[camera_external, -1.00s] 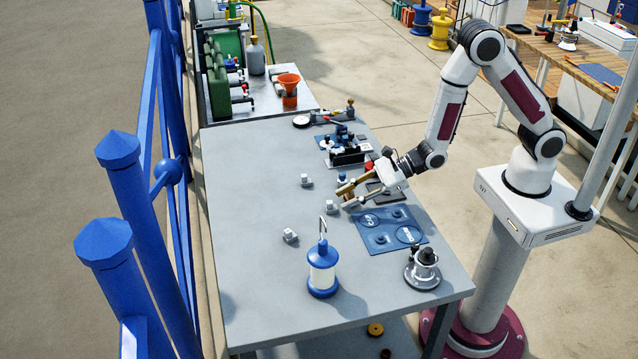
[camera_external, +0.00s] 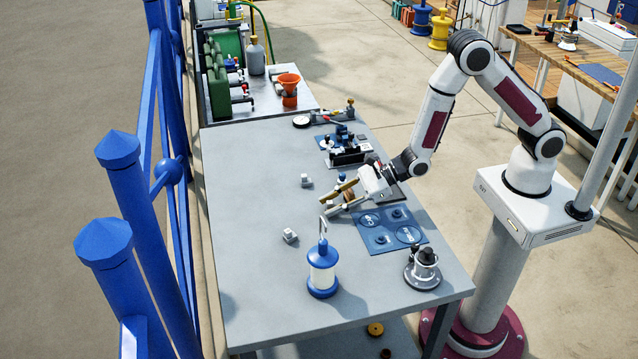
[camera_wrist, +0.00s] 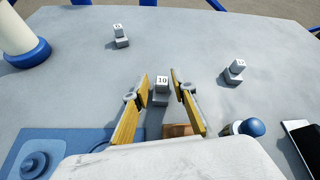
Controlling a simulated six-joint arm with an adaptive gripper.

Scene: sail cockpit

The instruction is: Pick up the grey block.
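Several small parts are in view, and three are grey blocks with numbered white tops. One grey block, marked 10, (camera_wrist: 161,98) stands between my two fingers in the wrist view. My gripper (camera_wrist: 160,76) is open, one finger on each side of that block, with a gap visible on both sides. In the external view my gripper (camera_external: 338,198) is low over the table and hides most of this block. A second grey block (camera_external: 306,181) stands farther back; it is at right in the wrist view (camera_wrist: 233,75). A third (camera_external: 290,236) is nearer the lantern, also seen upper left (camera_wrist: 121,40).
A blue lantern (camera_external: 323,270) stands at the front of the grey table (camera_external: 250,200). A blue mat (camera_external: 389,228) lies right of my gripper. A blue-knobbed part (camera_wrist: 251,127) and a brown object (camera_wrist: 178,130) are close by. The table's left side is clear.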

